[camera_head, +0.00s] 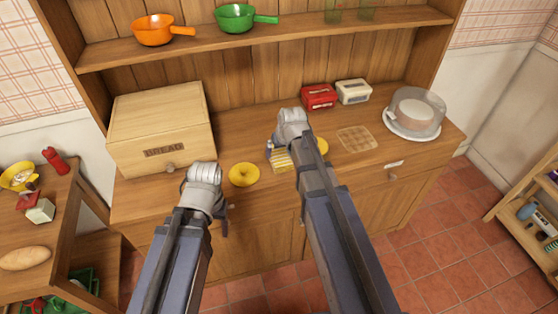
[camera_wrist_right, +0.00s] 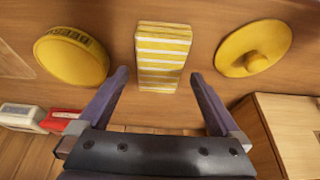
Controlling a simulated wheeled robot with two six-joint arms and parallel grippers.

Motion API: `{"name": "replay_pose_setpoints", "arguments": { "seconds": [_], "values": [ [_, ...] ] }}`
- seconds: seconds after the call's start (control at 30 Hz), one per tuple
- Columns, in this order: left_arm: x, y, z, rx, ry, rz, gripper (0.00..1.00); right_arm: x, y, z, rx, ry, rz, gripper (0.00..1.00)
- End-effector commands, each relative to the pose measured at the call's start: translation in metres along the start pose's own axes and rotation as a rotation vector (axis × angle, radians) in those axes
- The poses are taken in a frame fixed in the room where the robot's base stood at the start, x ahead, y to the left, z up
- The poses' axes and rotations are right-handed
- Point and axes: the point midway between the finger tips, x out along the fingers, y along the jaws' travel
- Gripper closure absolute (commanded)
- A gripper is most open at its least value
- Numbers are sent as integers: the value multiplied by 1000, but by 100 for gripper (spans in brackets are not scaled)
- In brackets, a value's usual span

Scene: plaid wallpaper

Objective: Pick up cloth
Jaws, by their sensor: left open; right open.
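The cloth (camera_head: 281,161) is a small folded rectangle with yellow and white stripes. It lies on the wooden counter, partly hidden by my right arm in the head view. In the right wrist view, the cloth (camera_wrist_right: 162,55) lies ahead of my right gripper (camera_wrist_right: 159,76), roughly centred between its fingers. The right gripper is open and empty, with its fingers apart. My left gripper (camera_head: 222,208) is at the counter's front edge, left of the cloth and mostly hidden by its own wrist; it holds nothing that I can see.
A yellow lid (camera_head: 244,174) lies left of the cloth, and a round yellow item (camera_wrist_right: 72,58) lies on its other side. The bread box (camera_head: 160,125) stands at the left.

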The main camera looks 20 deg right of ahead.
Motion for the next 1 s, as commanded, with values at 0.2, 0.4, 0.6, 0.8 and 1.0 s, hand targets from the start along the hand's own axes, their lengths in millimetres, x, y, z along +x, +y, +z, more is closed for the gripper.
{"name": "replay_pose_setpoints", "arguments": {
  "seconds": [0.2,0.4,0.6,0.8,1.0],
  "values": [
    [32,3,-2,0,0,0,35,35,-2,-1,0,0,0,0],
    [38,4,-2,0,0,0,35,43,-2,-2,0,0,0,0],
    [37,4,-2,0,0,0,35,41,-2,-2,0,0,0,3],
    [37,4,-2,0,0,0,35,41,-2,-2,0,0,0,26],
    [37,4,-2,0,0,0,35,41,-2,-2,0,0,0,48]
  ]
}}
